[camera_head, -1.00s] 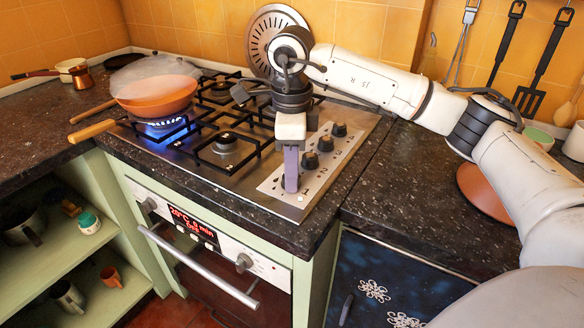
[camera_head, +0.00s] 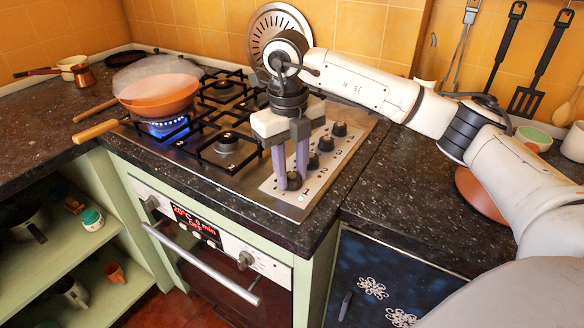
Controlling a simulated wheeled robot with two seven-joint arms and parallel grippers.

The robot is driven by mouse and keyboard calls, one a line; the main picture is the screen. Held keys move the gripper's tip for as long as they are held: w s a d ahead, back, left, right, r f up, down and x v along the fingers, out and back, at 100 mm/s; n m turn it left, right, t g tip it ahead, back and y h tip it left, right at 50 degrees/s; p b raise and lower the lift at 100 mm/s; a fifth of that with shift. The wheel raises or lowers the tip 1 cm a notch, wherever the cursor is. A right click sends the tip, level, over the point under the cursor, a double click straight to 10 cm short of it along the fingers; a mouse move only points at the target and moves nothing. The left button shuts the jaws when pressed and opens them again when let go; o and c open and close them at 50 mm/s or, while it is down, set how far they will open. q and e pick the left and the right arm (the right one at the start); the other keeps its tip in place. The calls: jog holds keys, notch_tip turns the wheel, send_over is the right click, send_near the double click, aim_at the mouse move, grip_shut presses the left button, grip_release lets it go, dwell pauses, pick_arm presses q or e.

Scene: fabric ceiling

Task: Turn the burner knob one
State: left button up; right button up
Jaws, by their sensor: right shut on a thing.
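Burner knob one (camera_head: 293,182) is the nearest dark knob in the row on the stove's light control panel (camera_head: 268,186). My right gripper (camera_head: 289,182) reaches down from above, with its two purple fingers on either side of this knob, shut on it. The fingers partly hide the knob, and its pointer direction cannot be read. The other knobs run back along the panel: one (camera_head: 313,162) close behind the fingers, then another (camera_head: 326,143) and the farthest (camera_head: 339,129). My left gripper is not in view.
Black grates (camera_head: 222,152) lie left of my gripper. The dark counter (camera_head: 400,200) on the right has clear room.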

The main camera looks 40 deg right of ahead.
jog(key=m+p, duration=0.1)
jog(key=m, duration=0.4)
jog(key=shift+w+r, duration=0.1)
jog(key=shift+m, duration=0.3)
dwell(0.4)
jog(key=o, duration=1)
jog(key=shift+o, duration=0.2)
notch_tip(320, 180, up, 10)
jog(key=shift+a+r+p, duration=0.15)
jog(key=shift+a+p, duration=0.05)
jog(key=shift+p, duration=0.15)
